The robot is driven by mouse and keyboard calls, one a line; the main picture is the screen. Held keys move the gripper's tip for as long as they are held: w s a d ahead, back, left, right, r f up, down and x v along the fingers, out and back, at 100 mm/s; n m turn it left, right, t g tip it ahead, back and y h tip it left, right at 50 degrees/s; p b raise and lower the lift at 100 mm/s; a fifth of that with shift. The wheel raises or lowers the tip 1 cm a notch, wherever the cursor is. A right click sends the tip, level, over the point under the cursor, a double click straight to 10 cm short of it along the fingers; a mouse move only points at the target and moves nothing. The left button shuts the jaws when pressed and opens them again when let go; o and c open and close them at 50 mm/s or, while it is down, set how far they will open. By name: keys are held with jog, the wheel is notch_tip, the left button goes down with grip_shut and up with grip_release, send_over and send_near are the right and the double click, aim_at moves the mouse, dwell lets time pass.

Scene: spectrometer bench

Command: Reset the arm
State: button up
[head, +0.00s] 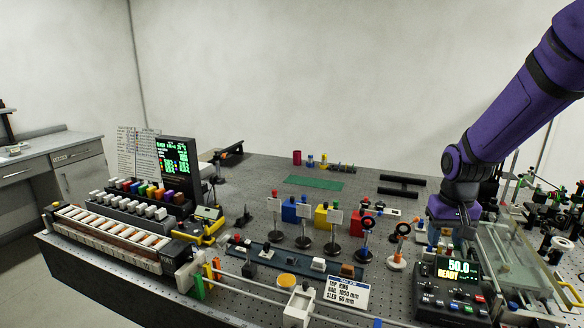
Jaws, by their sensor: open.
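My purple arm reaches down from the top right in the head view. My gripper (447,236) is at its lower end, low over the right part of the bench (240,178), behind the control box (452,290) with the lit "50.0 READY" display. The fingers are small and partly lost among the parts around them. My gripper is open, and I see nothing held in it. Whether it touches anything below cannot be told.
Several posts with white cards and coloured blocks (326,217) stand mid-bench, left of my gripper. A clear-topped stage (505,262) and crowded optics are close on its right. A long rack (115,238) and a dark screen (175,160) stand at left. The space above the bench's middle is free.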

jog(key=s+a+r+t, duration=0.2)
jog(key=s+a+r, duration=0.1)
jog(key=s+r, duration=0.6)
jog(key=s+a+r+n+t, duration=0.1)
jog(key=s+a+r+t, duration=0.1)
jog(key=s+r, duration=0.6)
jog(key=s, duration=0.6)
jog(key=shift+s+a+r+n, duration=0.15)
jog(key=shift+a+r+n, duration=0.15)
jog(key=shift+a+r, duration=0.1)
jog(key=shift+c, duration=0.4)
grip_shut()
